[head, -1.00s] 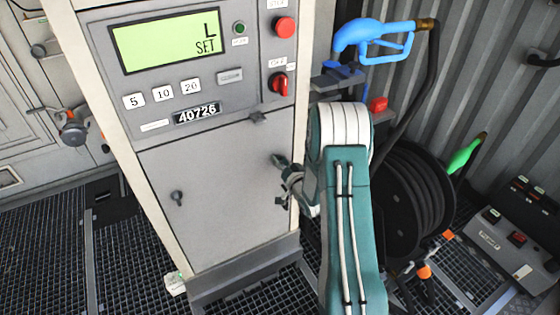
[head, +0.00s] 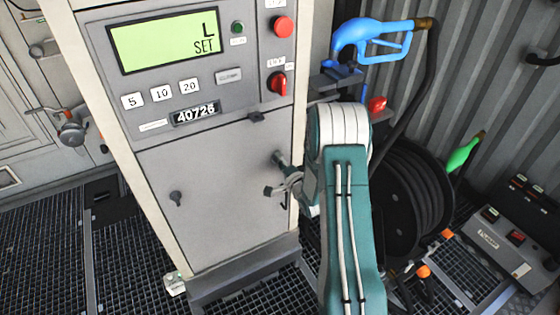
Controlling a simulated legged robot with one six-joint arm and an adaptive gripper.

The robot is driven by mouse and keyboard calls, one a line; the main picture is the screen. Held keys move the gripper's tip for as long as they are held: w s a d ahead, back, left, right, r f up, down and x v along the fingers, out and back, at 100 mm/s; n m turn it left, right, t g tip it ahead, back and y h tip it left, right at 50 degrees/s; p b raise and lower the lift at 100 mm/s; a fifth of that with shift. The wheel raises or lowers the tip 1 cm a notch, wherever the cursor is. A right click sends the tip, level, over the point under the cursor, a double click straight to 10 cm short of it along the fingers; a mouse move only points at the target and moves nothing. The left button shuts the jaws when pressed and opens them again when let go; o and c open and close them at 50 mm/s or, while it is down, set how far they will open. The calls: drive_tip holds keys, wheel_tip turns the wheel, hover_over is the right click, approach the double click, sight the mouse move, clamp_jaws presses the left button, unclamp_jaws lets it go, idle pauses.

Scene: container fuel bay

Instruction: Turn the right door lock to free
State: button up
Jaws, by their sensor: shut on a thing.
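The grey lower door (head: 210,215) of the pump cabinet is closed. Its left lock (head: 177,198) shows as a small dark knob on the left side of the door. My gripper (head: 276,175) is at the door's right side, with its fingers against the door face. It is shut on the right door lock, which is mostly hidden by the fingers and wrist. The lock's exact angle cannot be told. My teal and white arm reaches in from the lower right.
Above the door are a display (head: 168,40) reading "L SET", a red knob (head: 277,83) and a red button (head: 283,26). A blue nozzle (head: 375,40) and black hose reel (head: 400,205) stand close at the right. Grated floor (head: 130,265) lies in front.

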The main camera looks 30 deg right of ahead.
drive_tip(key=shift+m, duration=0.6)
drive_tip(key=o, duration=1.2)
drive_tip(key=shift+c, duration=0.2)
drive_tip(key=s, duration=1.2)
drive_tip(key=shift+d, duration=0.2)
drive_tip(key=shift+w, duration=0.1)
